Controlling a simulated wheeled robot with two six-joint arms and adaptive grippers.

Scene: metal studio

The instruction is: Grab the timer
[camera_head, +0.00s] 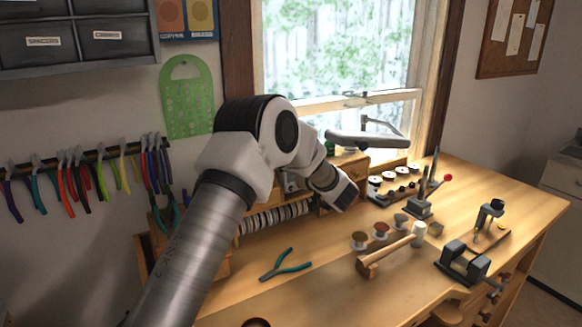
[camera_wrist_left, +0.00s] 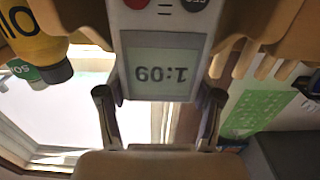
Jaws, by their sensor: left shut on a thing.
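The timer (camera_wrist_left: 160,72) shows in the left wrist view as a pale grey device with a screen reading 1:09, upside down in the picture. My left gripper (camera_wrist_left: 160,112) has one finger on each side of it and is shut on it. The timer's upper part is cut off by the picture's top edge. In the head view my left arm reaches from the lower left towards the window, with its end over the back of the bench. I cannot make out the fingers or the timer there. My right gripper is in neither view.
A yellow bottle (camera_wrist_left: 30,38) is close to the timer in the wrist view. On the wooden bench (camera_head: 325,295) lie pliers (camera_head: 287,267), a mallet (camera_head: 385,256) and a small vise (camera_head: 462,264). A lamp (camera_head: 368,140) hangs near the window. The bench's front left is mostly clear.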

